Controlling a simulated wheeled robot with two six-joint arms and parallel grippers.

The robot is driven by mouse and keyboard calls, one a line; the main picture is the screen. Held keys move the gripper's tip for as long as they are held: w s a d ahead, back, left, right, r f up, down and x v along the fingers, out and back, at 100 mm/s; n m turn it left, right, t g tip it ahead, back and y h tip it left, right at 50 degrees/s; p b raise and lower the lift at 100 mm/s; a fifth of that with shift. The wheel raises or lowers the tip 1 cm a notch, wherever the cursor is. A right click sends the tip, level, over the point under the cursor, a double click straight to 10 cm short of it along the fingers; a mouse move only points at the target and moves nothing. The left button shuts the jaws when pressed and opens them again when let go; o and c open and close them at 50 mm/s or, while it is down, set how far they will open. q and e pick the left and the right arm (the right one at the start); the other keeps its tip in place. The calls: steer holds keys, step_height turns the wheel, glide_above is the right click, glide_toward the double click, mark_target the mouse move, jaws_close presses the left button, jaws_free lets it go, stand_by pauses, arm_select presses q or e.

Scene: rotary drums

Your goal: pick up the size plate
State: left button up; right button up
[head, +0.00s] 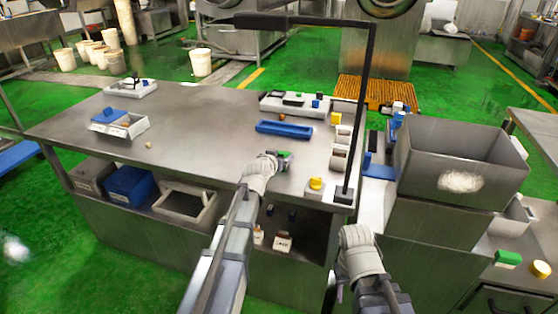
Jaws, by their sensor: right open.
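A small dark and green piece (285,155) lies on the steel table at the tip of my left gripper (273,158). It may be the size plate, but it is too small to be sure. My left gripper reaches over the table from the front and is at or just beside this piece. Whether its jaws are closed on it is hidden. My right gripper (355,237) is open, in front of the table's right end, below the table top and apart from the green piece.
The steel table (190,130) has much bare top to the left. A blue tray (284,129), white parts tray (295,103), yellow-knobbed box (315,186) and upright black post (364,110) stand around the right part. A steel hopper (460,165) stands at right.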

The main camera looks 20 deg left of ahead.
arm_select(q)
steer(key=c, duration=0.8)
steer(key=shift+o, duration=0.2)
steer(key=shift+r, duration=0.1)
step_height(320, 180, up, 10)
steer(key=p, duration=1)
